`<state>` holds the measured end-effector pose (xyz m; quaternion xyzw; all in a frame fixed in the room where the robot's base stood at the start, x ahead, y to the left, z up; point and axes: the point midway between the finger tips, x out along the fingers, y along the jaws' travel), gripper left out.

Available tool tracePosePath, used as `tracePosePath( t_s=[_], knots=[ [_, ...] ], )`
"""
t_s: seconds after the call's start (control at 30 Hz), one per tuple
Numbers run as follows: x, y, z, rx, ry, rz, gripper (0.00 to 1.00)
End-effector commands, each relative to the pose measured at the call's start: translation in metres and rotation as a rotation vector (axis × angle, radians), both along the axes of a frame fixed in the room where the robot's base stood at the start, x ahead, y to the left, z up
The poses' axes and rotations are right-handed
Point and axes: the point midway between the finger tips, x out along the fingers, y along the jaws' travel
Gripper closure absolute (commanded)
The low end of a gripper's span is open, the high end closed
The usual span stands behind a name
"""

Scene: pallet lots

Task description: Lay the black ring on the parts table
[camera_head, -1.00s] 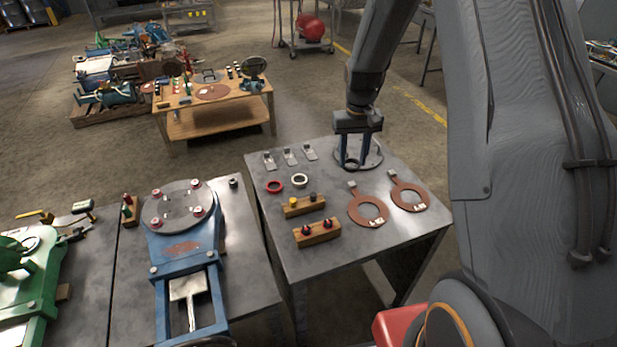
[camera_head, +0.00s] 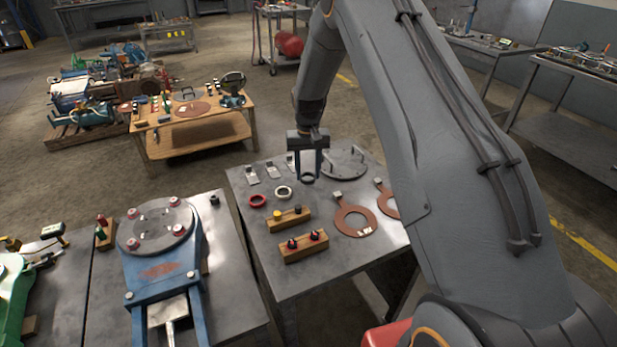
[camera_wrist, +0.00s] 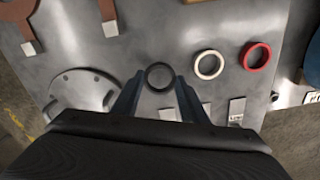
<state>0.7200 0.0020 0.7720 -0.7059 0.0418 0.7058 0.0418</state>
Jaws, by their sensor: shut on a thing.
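The black ring (camera_head: 307,178) is between the fingertips of my gripper (camera_head: 308,173), low over the parts table (camera_head: 262,238). In the wrist view the black ring (camera_wrist: 159,76) sits between the two blue-grey fingers of my gripper (camera_wrist: 158,84), which is shut on it. I cannot tell whether the ring touches the tabletop. A white ring (camera_head: 283,192) and a red ring (camera_head: 257,200) lie on the table to the left of it. A grey round flange plate (camera_head: 344,163) lies just right of my gripper.
Small metal tags (camera_head: 272,171) lie along the table's far left edge. Brown ring gaskets with tabs (camera_head: 352,221) lie at right. Wooden blocks with yellow and red knobs (camera_head: 303,246) stand nearer. A blue valve (camera_head: 163,258) stands on the bench at left. Bare tabletop surrounds the rings.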

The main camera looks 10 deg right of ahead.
Motion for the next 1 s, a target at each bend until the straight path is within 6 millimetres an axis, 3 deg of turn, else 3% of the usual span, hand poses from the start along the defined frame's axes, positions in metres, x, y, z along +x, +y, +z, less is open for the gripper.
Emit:
tracePosePath(
  t_s=[0.2,0.57,0.6,0.7,1.0],
  knots=[
    [0.000,0.000,-0.027,0.000,0.000,0.000,0.83],
    [0.000,0.000,-0.031,0.000,0.000,0.000,0.83],
    [0.000,0.000,-0.031,0.000,0.000,0.000,0.57],
    [0.000,0.000,-0.031,0.000,0.000,0.000,0.42],
    [0.000,0.000,-0.030,0.000,0.000,0.001,0.42]
  ],
)
